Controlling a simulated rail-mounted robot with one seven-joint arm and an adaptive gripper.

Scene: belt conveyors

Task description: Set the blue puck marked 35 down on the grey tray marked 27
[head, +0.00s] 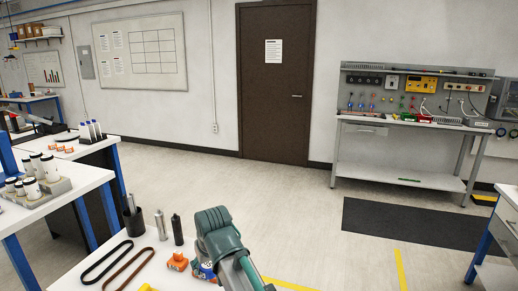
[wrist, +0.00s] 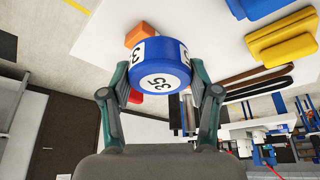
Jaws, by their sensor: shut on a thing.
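The blue puck (wrist: 157,62) carries white labels reading 35 and sits between the two fingers of my gripper (wrist: 156,88) in the wrist view. My gripper is shut on it. In the head view, my arm reaches down over the near white table, and a bit of blue shows at my gripper (head: 205,270), mostly hidden by the arm. I cannot make out a tray marked 27 in either view.
A grey holder with white jars (head: 47,187) stands on another table at left. Yellow (wrist: 284,37) and red blocks show in the wrist view.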

